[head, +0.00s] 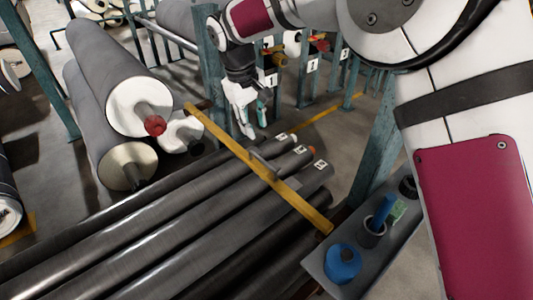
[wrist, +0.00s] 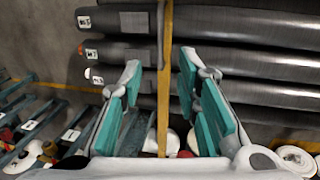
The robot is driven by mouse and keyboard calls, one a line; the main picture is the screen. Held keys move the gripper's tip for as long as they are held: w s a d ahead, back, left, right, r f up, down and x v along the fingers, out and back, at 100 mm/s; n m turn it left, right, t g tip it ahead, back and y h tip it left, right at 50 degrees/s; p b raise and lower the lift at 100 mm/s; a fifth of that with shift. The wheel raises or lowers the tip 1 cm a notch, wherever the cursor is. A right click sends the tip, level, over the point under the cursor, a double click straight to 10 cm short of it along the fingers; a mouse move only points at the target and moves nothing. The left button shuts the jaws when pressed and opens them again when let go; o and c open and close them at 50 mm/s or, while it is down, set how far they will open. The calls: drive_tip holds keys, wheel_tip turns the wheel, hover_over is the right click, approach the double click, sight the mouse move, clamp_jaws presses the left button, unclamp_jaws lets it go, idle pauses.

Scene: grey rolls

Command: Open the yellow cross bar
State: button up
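The yellow cross bar (head: 215,129) lies slantwise across the front ends of the grey rolls (head: 180,210). A small grey handle (head: 263,160) stands up from its middle. My gripper (head: 251,119) is open and empty, right of the bar's upper-left part and apart from the handle. In the wrist view, my gripper (wrist: 160,64) has its teal-padded fingers spread wide. The yellow cross bar (wrist: 163,118) runs upright between them in the picture, beyond the fingers. I cannot tell its exact distance from them.
Bigger rolls with white ends (head: 138,105) lie at the upper left. Teal posts (head: 377,140) stand on the right. A grey tray (head: 320,262) with blue items (head: 343,263) is at the lower right. Some floor behind the bar is clear.

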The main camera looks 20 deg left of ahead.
sight(264, 161)
drive_tip(key=f, duration=0.4)
drive_tip(key=w+f, duration=0.1)
drive_tip(key=f, duration=0.4)
drive_tip(key=w+d+f+b, duration=0.1)
drive_tip(key=f, duration=0.3)
drive_tip(key=shift+w+d+f, duration=0.1)
drive_tip(key=shift+w+f, duration=0.05)
drive_tip(key=shift+f, duration=0.1)
clamp_jaws()
